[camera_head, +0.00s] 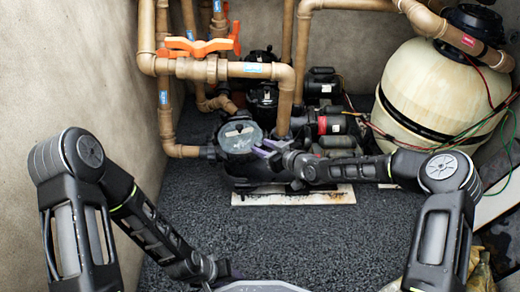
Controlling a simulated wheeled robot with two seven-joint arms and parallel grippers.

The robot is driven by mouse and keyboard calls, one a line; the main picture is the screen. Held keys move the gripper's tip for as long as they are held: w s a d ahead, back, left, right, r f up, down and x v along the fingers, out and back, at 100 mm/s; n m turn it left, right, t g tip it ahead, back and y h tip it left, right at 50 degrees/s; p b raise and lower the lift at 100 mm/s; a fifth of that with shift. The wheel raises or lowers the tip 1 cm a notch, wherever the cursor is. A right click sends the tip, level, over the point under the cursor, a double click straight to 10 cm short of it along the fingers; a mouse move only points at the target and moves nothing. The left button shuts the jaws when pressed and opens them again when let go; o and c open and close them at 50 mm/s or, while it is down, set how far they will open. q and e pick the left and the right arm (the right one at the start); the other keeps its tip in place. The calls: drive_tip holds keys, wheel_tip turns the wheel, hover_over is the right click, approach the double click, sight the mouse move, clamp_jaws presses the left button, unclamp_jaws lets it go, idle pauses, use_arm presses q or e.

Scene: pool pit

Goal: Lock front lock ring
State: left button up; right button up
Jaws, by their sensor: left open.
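The front pump's strainer pot has a round lid (240,137) with a dark lock ring around its edge. It sits at the pipe's end, left of the middle. My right gripper (266,149) reaches in from the right, with its fingertips at the right side of the ring. I cannot tell whether they touch it or how far apart they are. The ring's right side is partly hidden by the gripper. My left gripper (232,274) is low near the bottom edge, open and well away from the pump.
Tan pipes (222,69) with orange valve handles (198,46) stand behind the pump. A large cream filter tank (430,88) with loose wires is at the right. A pale slab (290,197) lies under the pump. The dark gravel floor (290,235) in front is clear.

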drive_tip(key=shift+x, duration=1.05)
drive_tip(key=shift+c, duration=0.3)
clamp_jaws()
idle(0.3)
